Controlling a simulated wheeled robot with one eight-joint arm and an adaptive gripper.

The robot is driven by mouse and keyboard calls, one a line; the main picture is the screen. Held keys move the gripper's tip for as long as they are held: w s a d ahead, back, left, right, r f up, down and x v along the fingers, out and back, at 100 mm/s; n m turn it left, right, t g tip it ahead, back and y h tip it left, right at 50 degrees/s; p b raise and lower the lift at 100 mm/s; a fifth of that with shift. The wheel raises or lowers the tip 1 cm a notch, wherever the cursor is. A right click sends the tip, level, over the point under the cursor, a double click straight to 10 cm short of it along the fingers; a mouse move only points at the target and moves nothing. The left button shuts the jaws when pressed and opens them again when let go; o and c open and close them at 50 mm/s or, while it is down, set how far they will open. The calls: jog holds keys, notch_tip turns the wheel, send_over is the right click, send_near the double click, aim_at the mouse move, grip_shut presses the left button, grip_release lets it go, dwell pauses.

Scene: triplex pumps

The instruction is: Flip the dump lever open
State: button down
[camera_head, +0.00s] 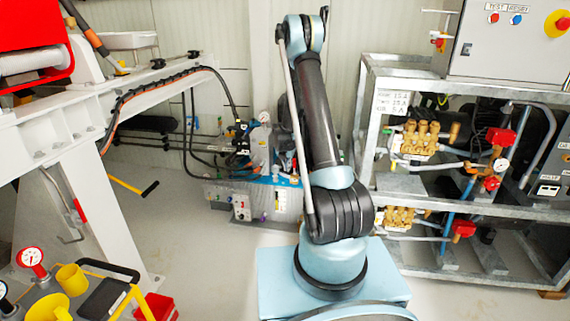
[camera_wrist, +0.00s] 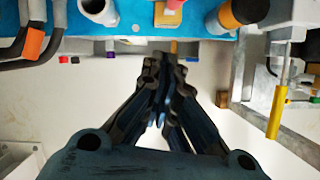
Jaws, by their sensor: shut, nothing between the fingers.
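My gripper (camera_wrist: 164,66) shows in the wrist view with its dark fingers together and nothing held. Its tips are just below the edge of a blue panel (camera_wrist: 135,18) in the picture. A small brownish-yellow piece (camera_wrist: 173,47) shows right beyond the tips; I cannot tell whether they touch it. No part is clearly recognisable as the dump lever. In the head view my arm hides the gripper. The blue-topped hydraulic unit (camera_head: 288,181) stands behind and left of my arm.
In the wrist view, a yellow-sleeved rod (camera_wrist: 277,112) hangs at right and black hoses with an orange sleeve (camera_wrist: 33,42) are at upper left. In the head view, a metal pump rack (camera_head: 364,105) stands right and a white frame (camera_head: 85,200) left.

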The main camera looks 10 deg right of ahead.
aim_at(294, 166)
jog(key=w, duration=0.1)
jog(key=w+d+f, duration=0.1)
jog(key=w, duration=0.1)
jog(key=w+d+f, duration=0.1)
jog(key=shift+w+d+f, duration=0.2)
jog(key=shift+d+f, duration=0.05)
jog(key=shift+w+a, duration=0.1)
jog(key=shift+w, duration=0.05)
dwell(0.4)
